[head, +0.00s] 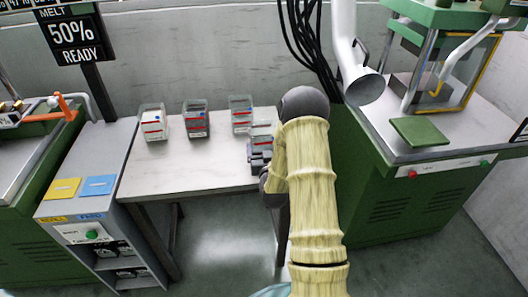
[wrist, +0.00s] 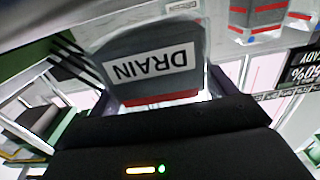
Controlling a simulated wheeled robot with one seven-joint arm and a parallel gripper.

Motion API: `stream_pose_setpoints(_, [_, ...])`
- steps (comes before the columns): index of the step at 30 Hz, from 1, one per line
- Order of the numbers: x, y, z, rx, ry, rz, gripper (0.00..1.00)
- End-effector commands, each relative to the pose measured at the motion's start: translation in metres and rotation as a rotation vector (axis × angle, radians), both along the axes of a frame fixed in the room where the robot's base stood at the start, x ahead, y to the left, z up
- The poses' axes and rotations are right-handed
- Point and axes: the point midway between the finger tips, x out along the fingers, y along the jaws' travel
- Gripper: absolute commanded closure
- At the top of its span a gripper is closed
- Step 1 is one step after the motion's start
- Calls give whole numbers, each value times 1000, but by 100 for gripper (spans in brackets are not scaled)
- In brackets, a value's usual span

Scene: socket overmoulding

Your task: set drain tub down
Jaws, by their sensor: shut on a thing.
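The drain tub (wrist: 150,65) fills the upper middle of the wrist view. It is a grey, see-through tub with a white DRAIN label, upside down in that view, and a red band. My gripper (head: 259,155) is shut on it. In the head view the tub (head: 263,130) is at the right end of the white table (head: 190,181), partly hidden by my gripper and arm. I cannot tell whether its base touches the table top.
Three similar clear tubs with red bands, a left one (head: 153,122), a middle one (head: 196,119) and a right one (head: 241,114), stand along the table's back. The table's front left is clear. A green machine (head: 400,190) stands right, a grey cabinet (head: 85,180) left.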

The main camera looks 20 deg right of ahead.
Motion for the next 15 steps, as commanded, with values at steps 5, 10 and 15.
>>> stream_pose_setpoints(5, [0, 0, -13, 0, -4, 0, 50])
stream_pose_setpoints(10, [0, 0, -12, -1, -5, 0, 50])
stream_pose_setpoints(15, [0, 0, -16, -1, -5, 0, 50])
